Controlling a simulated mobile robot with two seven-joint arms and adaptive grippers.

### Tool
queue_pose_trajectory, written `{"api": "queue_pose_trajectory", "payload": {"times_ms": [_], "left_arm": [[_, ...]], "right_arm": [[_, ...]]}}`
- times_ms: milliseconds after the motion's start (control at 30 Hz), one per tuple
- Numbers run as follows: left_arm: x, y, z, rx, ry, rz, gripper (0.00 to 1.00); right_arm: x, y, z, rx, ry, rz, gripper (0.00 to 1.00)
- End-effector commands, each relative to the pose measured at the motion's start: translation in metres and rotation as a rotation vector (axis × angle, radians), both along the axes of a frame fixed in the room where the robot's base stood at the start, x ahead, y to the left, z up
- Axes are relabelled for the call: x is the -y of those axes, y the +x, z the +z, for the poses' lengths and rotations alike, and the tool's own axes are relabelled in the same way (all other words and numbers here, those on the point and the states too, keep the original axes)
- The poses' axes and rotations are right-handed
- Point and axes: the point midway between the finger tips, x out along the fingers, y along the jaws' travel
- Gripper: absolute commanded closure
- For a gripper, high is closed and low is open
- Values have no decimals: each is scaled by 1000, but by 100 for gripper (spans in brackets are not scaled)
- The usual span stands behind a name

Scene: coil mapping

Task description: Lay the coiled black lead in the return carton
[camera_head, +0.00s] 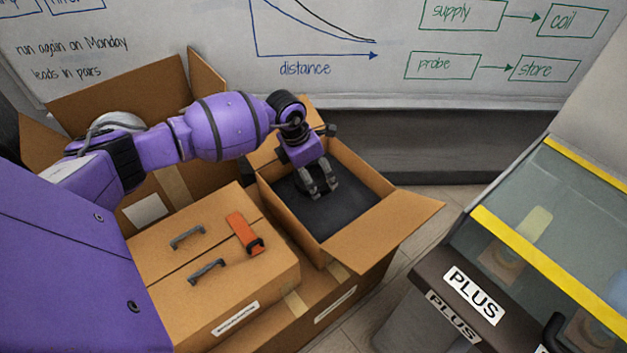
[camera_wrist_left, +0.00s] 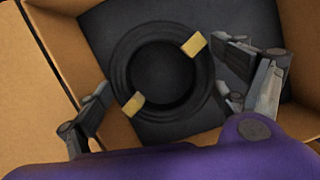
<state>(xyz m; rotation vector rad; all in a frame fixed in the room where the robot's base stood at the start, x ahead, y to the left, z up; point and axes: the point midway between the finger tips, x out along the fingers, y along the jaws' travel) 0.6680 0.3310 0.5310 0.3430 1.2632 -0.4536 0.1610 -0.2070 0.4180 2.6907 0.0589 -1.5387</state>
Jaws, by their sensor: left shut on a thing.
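The coiled black lead (camera_wrist_left: 121,72) is a flat ring with two yellow ties, seen in the left wrist view. My left gripper (camera_head: 320,191) points down inside the open return carton (camera_head: 408,226); its fingers, also in the left wrist view (camera_wrist_left: 168,100), are set wide on either side of the coil and grip its outer edge. A dark pad (camera_wrist_left: 105,28) lies below the coil. I cannot tell whether the coil touches it. In the head view the coil blends into the dark pad and is hard to make out. My right gripper is not in view.
A closed carton (camera_head: 168,271) with grey handles and an orange piece (camera_head: 241,229) stands left of the open one. A larger open box (camera_head: 135,88) is behind my left arm. A glass-topped case with a PLUS label (camera_head: 473,295) is at the right.

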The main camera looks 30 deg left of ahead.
Motion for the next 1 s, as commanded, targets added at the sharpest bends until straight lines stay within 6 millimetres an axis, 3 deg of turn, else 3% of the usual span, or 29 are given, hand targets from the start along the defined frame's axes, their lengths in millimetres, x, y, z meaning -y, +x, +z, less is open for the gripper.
{"api": "queue_pose_trajectory", "payload": {"times_ms": [33, 133, 500, 533, 600, 1000], "left_arm": [[1, -3, -13, -7, -2, 0, 41], [0, -2, -26, -6, 0, 0, 41], [0, -2, -29, -3, -1, -1, 41], [0, -2, -30, -4, 0, -1, 9], [0, -2, -29, -4, 0, -1, 0], [0, -2, -27, -4, 0, -1, 0]], "right_arm": [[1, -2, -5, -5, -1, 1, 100], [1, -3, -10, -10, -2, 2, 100], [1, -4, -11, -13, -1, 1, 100], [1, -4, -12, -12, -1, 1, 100], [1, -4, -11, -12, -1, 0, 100], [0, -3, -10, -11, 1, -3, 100]]}}
